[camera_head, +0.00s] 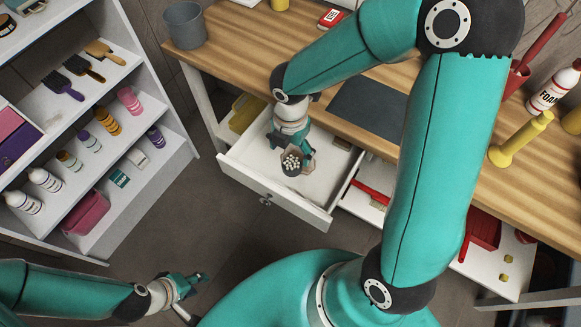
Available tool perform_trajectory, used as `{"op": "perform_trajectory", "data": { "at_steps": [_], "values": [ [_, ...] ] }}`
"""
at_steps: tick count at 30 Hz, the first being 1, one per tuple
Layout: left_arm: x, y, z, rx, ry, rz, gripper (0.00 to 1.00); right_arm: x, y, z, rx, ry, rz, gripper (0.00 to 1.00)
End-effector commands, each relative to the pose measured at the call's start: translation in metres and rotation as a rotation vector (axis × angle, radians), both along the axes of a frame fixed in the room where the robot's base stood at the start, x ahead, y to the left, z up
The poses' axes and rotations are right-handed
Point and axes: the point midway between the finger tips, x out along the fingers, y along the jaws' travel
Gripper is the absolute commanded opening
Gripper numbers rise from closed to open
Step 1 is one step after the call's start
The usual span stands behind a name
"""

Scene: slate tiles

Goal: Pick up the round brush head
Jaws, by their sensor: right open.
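The round brush head (292,164), dark with pale tufts, shows in the open white drawer (232,165) under the wooden bench. My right gripper (291,156) reaches down into this drawer and is open, with its fingers around or right beside the brush head. I cannot tell whether the fingers touch it, and part of it is hidden by the gripper. My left gripper (192,286) is low at the left, over the floor, far from the drawer. It looks empty, but its finger opening is unclear.
A second drawer (357,206) with red items is open to the right. The bench (235,35) holds a grey bucket (185,25), a dark mat (366,106) and a foam bottle (552,90). A white shelf (150,160) with bottles and brushes stands at the left. Floor between is clear.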

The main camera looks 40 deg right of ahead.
Motion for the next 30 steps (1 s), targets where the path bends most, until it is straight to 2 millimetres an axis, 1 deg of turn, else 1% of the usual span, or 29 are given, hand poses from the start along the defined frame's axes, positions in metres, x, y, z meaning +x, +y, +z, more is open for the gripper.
{"op": "perform_trajectory", "data": {
  "at_steps": [1, 8, 14, 15, 18, 26, 27, 29, 30],
  "values": [
    [0.000, 0.000, -0.002, 0.000, 0.000, 0.000, 0.40, -0.001, 0.000, -0.007, 0.001, 0.004, -0.001, 0.82],
    [0.000, 0.000, -0.004, 0.000, 0.000, 0.000, 0.40, -0.001, -0.002, -0.019, 0.001, 0.003, -0.002, 0.82],
    [0.000, 0.000, -0.008, 0.000, 0.000, 0.000, 0.40, -0.003, -0.011, -0.047, 0.001, 0.005, -0.003, 0.82],
    [0.000, 0.000, -0.010, 0.000, 0.000, 0.000, 0.40, -0.003, -0.010, -0.053, 0.001, 0.004, -0.001, 0.82],
    [0.000, 0.000, -0.012, 0.000, 0.000, 0.000, 0.40, -0.003, -0.010, -0.062, 0.001, 0.003, -0.001, 0.82],
    [0.000, 0.000, -0.012, 0.000, 0.000, 0.000, 0.40, -0.002, -0.010, -0.065, 0.001, -0.001, -0.003, 0.82],
    [0.000, 0.000, -0.012, 0.000, 0.000, 0.000, 0.40, -0.002, -0.010, -0.065, 0.001, -0.001, -0.003, 0.80],
    [0.000, 0.000, -0.012, 0.000, 0.000, 0.000, 0.40, -0.002, -0.010, -0.065, 0.001, 0.000, -0.003, 0.70],
    [0.000, 0.000, -0.012, 0.000, 0.000, 0.000, 0.40, -0.002, -0.010, -0.065, 0.001, 0.000, -0.002, 0.64]
  ]
}}
